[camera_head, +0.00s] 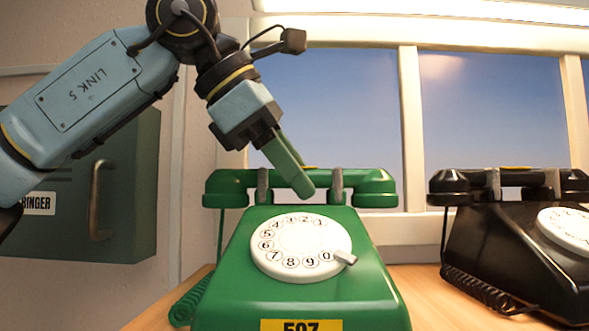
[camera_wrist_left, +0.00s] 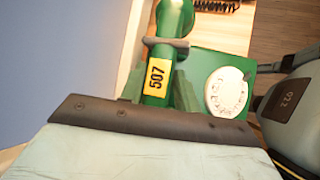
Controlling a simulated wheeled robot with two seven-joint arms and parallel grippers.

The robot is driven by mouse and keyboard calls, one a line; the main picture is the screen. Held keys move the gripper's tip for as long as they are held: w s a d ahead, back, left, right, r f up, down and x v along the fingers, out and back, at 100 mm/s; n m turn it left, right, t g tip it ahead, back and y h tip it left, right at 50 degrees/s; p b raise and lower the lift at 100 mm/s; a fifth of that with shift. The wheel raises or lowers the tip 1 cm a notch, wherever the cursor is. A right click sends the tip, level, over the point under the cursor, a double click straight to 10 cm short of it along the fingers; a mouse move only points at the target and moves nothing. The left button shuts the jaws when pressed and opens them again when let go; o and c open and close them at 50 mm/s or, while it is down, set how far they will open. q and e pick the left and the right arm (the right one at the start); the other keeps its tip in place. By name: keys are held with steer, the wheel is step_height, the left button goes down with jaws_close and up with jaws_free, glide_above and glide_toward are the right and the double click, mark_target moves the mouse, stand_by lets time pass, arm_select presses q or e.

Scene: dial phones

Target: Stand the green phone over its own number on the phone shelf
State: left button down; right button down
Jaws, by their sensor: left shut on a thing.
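The green phone (camera_head: 300,245) stands upright, facing me, on a wooden surface (camera_head: 432,295). It has a white dial and a yellow label reading 507 (camera_head: 300,325) at its lower front, cut by the picture edge. My left gripper (camera_head: 300,185) comes down from above and is shut on its green handset (camera_head: 372,187), which sits at the cradle prongs. In the left wrist view, the handset (camera_wrist_left: 172,22) carries a yellow 507 label, with the white dial (camera_wrist_left: 227,92) beside it. My right gripper is out of view. No shelf numbers show.
A black phone (camera_head: 520,240) stands to the right, with a wooden gap between the two phones. A dark green wall box (camera_head: 130,190) marked RINGER is at the left. Windows (camera_head: 490,110) are behind. A green coiled cord (camera_head: 190,300) hangs at the phone's left.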

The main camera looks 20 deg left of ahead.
arm_select(q)
steer(key=c, duration=1)
jaws_free()
steer(key=shift+s+d+f, duration=0.1)
steer(key=shift+f, duration=0.6)
steer(key=shift+c, duration=0.2)
steer(key=shift+o, duration=0.5)
steer(key=shift+f+g, duration=0.1)
steer(key=shift+g, duration=0.2)
steer(key=v, duration=1.4)
steer(key=shift+r, duration=0.35)
